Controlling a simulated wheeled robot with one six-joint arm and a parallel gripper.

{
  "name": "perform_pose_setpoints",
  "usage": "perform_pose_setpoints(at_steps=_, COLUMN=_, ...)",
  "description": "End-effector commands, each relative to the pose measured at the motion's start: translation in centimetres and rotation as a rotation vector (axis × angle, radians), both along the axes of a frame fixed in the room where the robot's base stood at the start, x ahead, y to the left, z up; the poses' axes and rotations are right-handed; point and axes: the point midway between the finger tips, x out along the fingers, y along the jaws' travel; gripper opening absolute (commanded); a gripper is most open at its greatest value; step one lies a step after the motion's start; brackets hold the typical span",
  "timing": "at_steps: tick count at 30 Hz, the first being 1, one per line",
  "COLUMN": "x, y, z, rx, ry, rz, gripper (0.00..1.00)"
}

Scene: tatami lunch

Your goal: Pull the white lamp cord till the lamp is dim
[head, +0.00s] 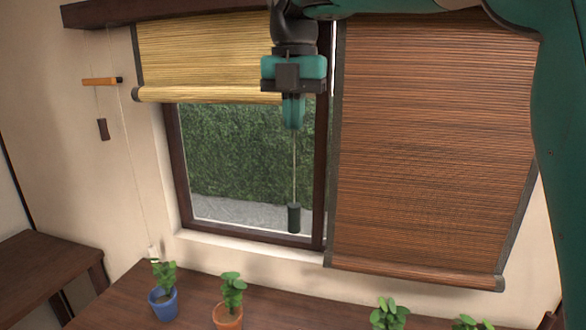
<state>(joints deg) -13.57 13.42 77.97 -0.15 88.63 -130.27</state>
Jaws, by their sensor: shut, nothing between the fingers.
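No lamp shows in this view. A thin pale cord (132,170) hangs at the left of the window and ends in a small whitish pull (153,251) just above the table; I cannot tell whether it is the lamp's. My gripper (293,112) points down in front of the window, its fingers together with nothing seen held between them. A thin cord (295,165) with a dark cylindrical pull (294,218) hangs in line below the fingertips. Its upper part is hidden behind my gripper. My gripper is well to the right of the whitish pull.
A yellow blind (200,50) is partly raised; a brown blind (430,150) hangs low at right. A wooden toggle (100,81) and a dark tag (103,129) hang at left. Potted plants, one blue (163,304), one orange (227,317), stand on the table (195,287).

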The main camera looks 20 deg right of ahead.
Motion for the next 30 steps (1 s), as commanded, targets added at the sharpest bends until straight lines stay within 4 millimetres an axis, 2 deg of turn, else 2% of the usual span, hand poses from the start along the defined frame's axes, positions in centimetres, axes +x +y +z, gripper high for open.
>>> perform_pose_setpoints(at_steps=5, x=0.0, y=0.0, z=-0.1, rx=0.000, ry=0.000, rz=0.000, gripper=0.00)
perform_pose_setpoints(at_steps=10, x=0.0, y=0.0, z=-1.5, rx=0.000, ry=0.003, rz=0.000, gripper=0.00)
perform_pose_setpoints(at_steps=21, x=-0.1, y=0.0, z=-9.1, rx=-0.002, ry=0.006, rz=0.000, gripper=0.00)
perform_pose_setpoints(at_steps=30, x=0.0, y=0.0, z=-13.2, rx=-0.001, ry=0.002, rz=0.000, gripper=0.00)
